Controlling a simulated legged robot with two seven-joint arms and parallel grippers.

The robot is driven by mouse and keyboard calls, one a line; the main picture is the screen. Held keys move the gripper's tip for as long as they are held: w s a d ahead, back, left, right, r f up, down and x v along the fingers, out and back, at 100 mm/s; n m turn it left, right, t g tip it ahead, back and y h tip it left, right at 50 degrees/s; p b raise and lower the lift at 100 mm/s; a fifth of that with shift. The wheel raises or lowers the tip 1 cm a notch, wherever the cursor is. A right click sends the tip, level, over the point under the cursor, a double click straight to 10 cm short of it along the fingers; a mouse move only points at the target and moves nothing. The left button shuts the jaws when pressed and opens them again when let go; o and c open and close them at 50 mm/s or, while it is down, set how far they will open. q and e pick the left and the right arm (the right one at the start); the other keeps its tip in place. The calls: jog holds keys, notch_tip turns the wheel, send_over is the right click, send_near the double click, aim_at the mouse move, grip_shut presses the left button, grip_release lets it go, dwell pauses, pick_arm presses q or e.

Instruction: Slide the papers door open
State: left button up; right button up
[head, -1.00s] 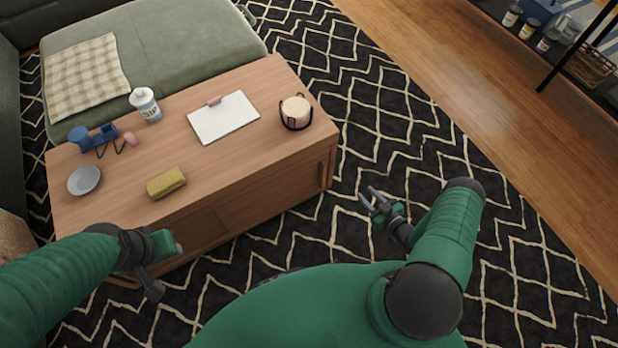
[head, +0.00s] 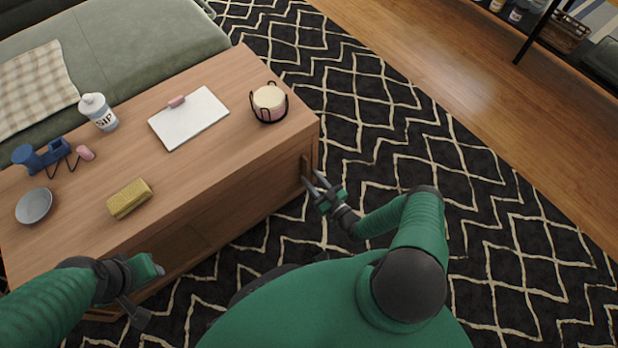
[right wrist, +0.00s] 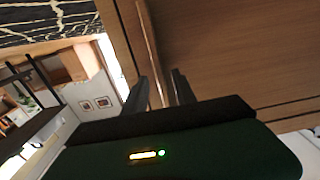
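The wooden coffee table (head: 215,95) has a front panel with a door (head: 245,212), seen at a steep angle. A narrow upright handle (head: 306,168) is at the right end of the front. My right gripper (head: 316,180) is open, its two fingers apart and pointing at the handle. In the right wrist view, the fingers (right wrist: 160,92) point toward a light wooden strip (right wrist: 150,45) on the front; contact cannot be told. My left gripper (head: 147,292) hangs low before the table's left part; its finger gap is unclear.

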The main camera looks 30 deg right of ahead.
jog(key=shift+w, duration=1)
grip_shut()
dwell(0.7)
